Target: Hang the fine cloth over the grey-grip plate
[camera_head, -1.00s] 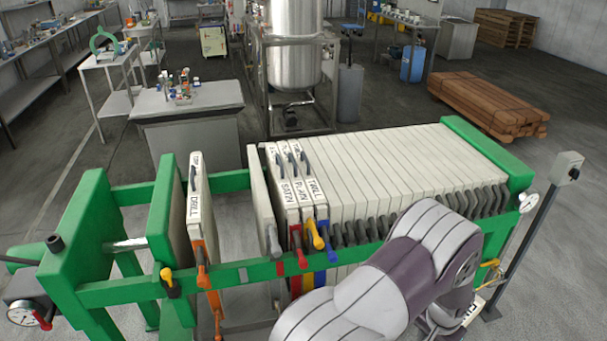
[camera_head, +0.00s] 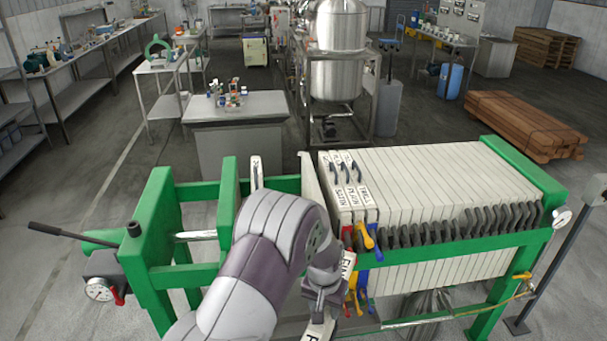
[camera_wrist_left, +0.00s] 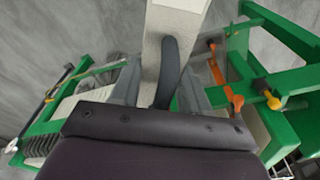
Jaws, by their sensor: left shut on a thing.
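My left gripper (camera_head: 325,300) reaches over the press's near rail in the head view. In the left wrist view the strap (camera_wrist_left: 170,70) stands between the fingers, with the pale cloth band (camera_wrist_left: 172,35) beyond. The grey-grip plate (camera_head: 312,190) stands upright, bare-topped, behind my left arm and left of the lettered plates. Its grey grip is hidden by the arm. My right gripper is out of view.
Lettered cloths (camera_head: 345,195) cover plates with coloured grips right of the grey-grip plate, beside the tight plate stack (camera_head: 450,175). Another lettered plate (camera_head: 257,172) stands left, near the green press head (camera_head: 228,195). Open gaps lie on both sides between it and its neighbours.

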